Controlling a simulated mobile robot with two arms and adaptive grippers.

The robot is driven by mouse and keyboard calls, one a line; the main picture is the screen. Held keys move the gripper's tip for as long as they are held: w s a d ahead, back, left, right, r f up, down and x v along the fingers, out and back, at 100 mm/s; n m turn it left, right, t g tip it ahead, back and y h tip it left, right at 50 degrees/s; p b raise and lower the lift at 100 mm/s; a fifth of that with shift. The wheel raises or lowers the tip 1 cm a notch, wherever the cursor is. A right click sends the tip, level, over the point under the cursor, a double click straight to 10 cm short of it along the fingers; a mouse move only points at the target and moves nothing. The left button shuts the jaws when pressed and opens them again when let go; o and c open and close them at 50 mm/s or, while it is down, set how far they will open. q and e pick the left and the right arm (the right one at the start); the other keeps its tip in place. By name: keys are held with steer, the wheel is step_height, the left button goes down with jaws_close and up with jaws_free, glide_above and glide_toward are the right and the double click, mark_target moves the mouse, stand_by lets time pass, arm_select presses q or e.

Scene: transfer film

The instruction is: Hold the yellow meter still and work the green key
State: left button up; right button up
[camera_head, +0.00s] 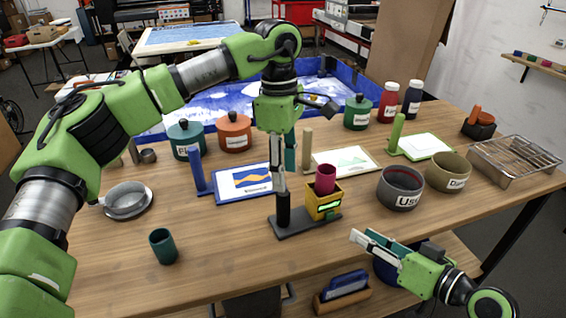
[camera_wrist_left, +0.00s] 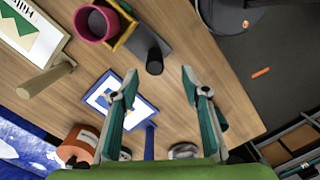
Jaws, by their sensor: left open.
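The yellow meter (camera_head: 312,206) stands on a dark base plate (camera_head: 305,223), with a lit green patch (camera_head: 330,208), perhaps the green key, on its front. A magenta cup (camera_head: 325,179) sits on top of it. A black post (camera_head: 284,212) rises from the plate's left end. My left gripper (camera_head: 281,190) points down over the post, open and empty. In the left wrist view its spread fingers (camera_wrist_left: 160,78) have the post (camera_wrist_left: 155,60) just beyond the tips. My right gripper (camera_head: 362,236) is at the front right, apart from the meter; its finger gap is unclear.
Bowls (camera_head: 400,189) stand right of the meter, and a blue-framed picture (camera_head: 245,185) lies to its left. A teal cup (camera_head: 163,247) stands at the front left. A wire rack (camera_head: 515,160) is at the far right. The wood between the teal cup and base plate is clear.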

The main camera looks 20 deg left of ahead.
mark_target(283, 209)
arm_select(q)
steer(key=shift+w+a+r, duration=0.25)
steer(key=shift+w+r, duration=0.05)
steer(key=shift+a+f+y, duration=0.1)
steer(key=shift+f+y, duration=0.05)
steer(key=shift+y, duration=0.15)
step_height(283, 209, down, 13)
steer(key=shift+w+f, duration=0.1)
steer(key=shift+f, duration=0.1)
jaws_close()
arm_select(e)
jaws_close()
stand_by(0.9)
